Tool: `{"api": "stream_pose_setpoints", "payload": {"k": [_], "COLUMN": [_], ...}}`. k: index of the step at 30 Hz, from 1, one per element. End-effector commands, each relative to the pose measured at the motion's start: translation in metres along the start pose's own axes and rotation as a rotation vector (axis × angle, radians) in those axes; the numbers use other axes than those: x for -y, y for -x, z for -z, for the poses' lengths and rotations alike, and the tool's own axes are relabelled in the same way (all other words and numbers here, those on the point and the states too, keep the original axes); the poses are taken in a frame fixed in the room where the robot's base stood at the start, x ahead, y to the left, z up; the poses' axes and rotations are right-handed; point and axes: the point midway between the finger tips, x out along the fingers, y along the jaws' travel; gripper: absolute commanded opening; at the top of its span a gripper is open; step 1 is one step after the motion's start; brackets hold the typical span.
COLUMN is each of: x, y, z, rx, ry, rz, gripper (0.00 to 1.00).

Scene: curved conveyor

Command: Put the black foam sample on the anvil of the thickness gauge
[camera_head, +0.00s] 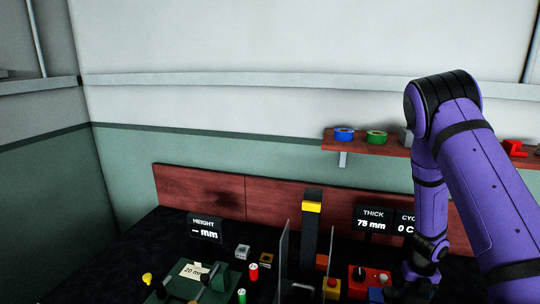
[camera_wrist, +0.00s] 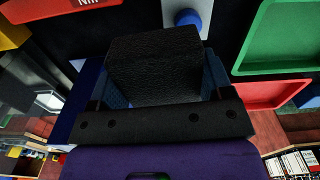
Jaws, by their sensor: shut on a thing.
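The black foam sample (camera_wrist: 155,60) is a dark, rough block in the wrist view. It sits between the blue fingers of my gripper (camera_wrist: 163,88), which is shut on it. In the head view my arm reaches down at the right; the gripper and foam cannot be made out there. A dark upright column with a yellow band (camera_head: 312,208), seemingly part of the thickness gauge, stands at the bench's middle. A display (camera_head: 373,219) reads THICK 75 mm. I cannot make out the anvil clearly in either view.
A red control box (camera_head: 357,284) with a black knob stands right of the column. A clear upright panel (camera_head: 284,262) stands left of it. In the wrist view, a blue button (camera_wrist: 187,18) and a green tray (camera_wrist: 243,68) lie beyond the foam.

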Motion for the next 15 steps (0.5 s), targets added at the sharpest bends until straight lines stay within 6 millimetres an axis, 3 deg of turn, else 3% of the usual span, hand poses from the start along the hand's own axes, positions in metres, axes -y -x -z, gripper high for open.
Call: {"api": "stream_pose_setpoints", "payload": {"k": [8,15], "x": [-0.009,-0.022], "y": [0.003,0.006], "z": [-0.003,-0.006], "rx": [-0.002,-0.003], "ry": [0.209,0.499], "rz": [-0.004,-0.01], "gripper": [0.48,0.48]}}
